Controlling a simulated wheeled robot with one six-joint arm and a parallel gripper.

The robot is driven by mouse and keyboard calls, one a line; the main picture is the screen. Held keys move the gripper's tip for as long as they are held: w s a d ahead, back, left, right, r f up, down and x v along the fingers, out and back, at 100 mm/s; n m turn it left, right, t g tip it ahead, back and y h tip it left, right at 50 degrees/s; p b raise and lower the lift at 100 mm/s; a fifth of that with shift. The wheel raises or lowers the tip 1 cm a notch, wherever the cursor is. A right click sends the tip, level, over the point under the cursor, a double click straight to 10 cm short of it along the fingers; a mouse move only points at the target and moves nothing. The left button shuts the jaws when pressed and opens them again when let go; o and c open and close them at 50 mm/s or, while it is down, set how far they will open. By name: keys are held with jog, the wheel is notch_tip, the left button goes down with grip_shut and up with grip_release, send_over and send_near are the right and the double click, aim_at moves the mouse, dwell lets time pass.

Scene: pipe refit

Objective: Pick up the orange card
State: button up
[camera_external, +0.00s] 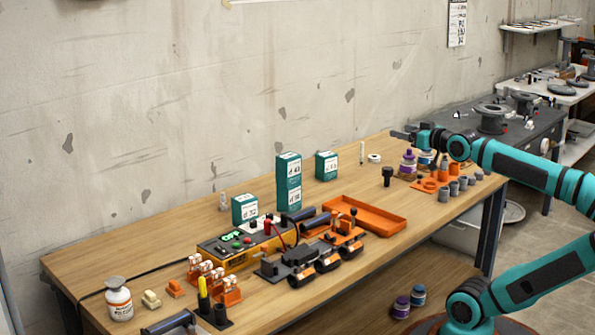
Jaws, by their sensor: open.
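My gripper (402,135) is at the end of the teal arm, above the far right part of the wooden table, pointing left. It is open, and I see nothing between its fingers. A small flat orange piece (428,186) lies on the table below it, beside grey cups. It seems to have a hole or mark in it, and I cannot tell whether it is the orange card. No other thing is clearly an orange card at this size.
Bottles with purple (408,161) and blue lids stand close below my gripper. An orange tray (385,228) lies mid-table. Teal boxes (288,180), a yellow control box (240,258) and black-and-orange pipe clamps (300,270) crowd the middle. A white bottle (119,300) stands front left.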

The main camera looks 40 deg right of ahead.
jog(key=w+a+g+y, duration=0.1)
jog(key=w+a+g, duration=0.2)
jog(key=w+a, duration=0.45)
jog(key=w+a+g+y, duration=0.2)
jog(key=w+a+g, duration=0.2)
jog(key=a, duration=0.7)
jog(key=w+a+g+y, duration=0.1)
jog(key=w+a+g, duration=0.3)
jog(key=a, duration=0.5)
jog(key=g+h, duration=0.4)
jog(key=g, duration=0.2)
send_over(229, 278)
notch_tip(229, 278, down, 11)
jog(key=f, duration=1.1)
jog(key=shift+d+f, duration=0.15)
jog(key=shift+d, duration=0.05)
jog(key=shift+a+f, duration=0.2)
jog(key=shift+f, duration=2.35)
jog(key=c, duration=1.1)
jog(key=shift+o, duration=0.2)
